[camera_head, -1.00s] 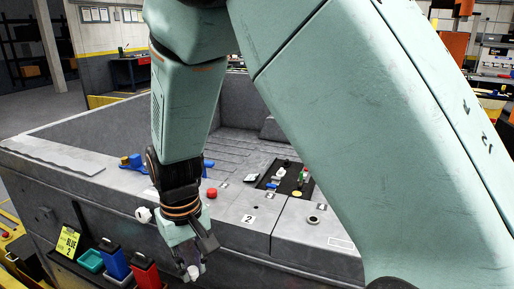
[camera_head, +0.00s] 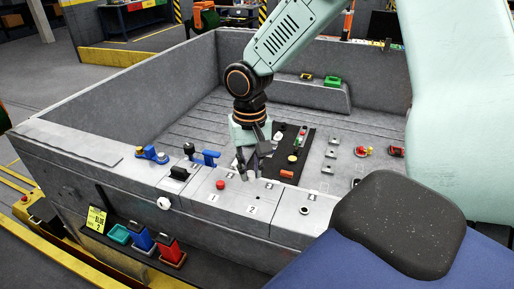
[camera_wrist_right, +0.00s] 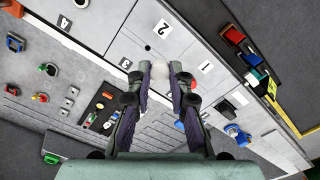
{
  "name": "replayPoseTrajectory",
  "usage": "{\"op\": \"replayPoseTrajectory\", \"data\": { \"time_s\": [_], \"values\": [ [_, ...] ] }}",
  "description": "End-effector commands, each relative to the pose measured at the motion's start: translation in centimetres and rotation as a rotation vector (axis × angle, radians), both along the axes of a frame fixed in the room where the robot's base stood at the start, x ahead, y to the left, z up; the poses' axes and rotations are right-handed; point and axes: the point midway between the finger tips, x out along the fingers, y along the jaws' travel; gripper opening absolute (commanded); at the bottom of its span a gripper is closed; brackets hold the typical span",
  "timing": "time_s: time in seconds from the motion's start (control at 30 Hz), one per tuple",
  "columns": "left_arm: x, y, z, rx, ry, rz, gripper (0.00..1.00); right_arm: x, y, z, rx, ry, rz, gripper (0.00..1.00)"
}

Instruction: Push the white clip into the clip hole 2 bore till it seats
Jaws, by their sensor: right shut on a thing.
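My right gripper (camera_head: 246,172) is over the grey top ledge, pointing down, close to the number 2 label (camera_head: 252,210). In the right wrist view its fingers (camera_wrist_right: 160,75) are shut on the white clip (camera_wrist_right: 160,69), whose pale rounded end shows between the tips. In that view the number 2 label (camera_wrist_right: 163,27) lies just beyond the tips. I cannot tell whether the clip touches the ledge. My left gripper is not in view.
A red round button (camera_head: 220,185) stands on the ledge left of the gripper. A black tray (camera_head: 297,140) with small coloured parts lies behind it. A ringed hole (camera_head: 304,210) is to the right.

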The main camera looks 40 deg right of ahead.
Motion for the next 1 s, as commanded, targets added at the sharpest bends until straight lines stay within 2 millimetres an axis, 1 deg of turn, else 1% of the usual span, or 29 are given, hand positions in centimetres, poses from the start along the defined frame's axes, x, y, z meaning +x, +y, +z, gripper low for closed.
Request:
{"op": "replayPoseTrajectory", "data": {
  "time_s": [0.03, 0.1, 0.2, 0.57, 0.77, 1.0],
  "values": [
    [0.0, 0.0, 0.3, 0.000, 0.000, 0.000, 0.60, 0.0, -0.8, 0.1, 0.003, 0.000, -0.038, 0.00],
    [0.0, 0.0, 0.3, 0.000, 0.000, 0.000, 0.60, 0.0, -1.7, -0.1, -0.001, -0.002, -0.085, 0.00],
    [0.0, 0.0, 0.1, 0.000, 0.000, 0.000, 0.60, 0.1, -2.1, -0.2, -0.003, 0.001, -0.130, 0.00],
    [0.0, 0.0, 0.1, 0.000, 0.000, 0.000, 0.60, 0.1, -2.2, -0.3, -0.005, 0.000, -0.142, 0.00],
    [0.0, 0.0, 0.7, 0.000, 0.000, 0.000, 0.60, 0.1, -2.1, -0.2, -0.005, -0.001, -0.142, 0.00],
    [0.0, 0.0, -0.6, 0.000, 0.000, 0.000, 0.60, 0.1, -2.1, -2.1, -0.005, -0.001, -0.141, 0.00]
  ]
}}
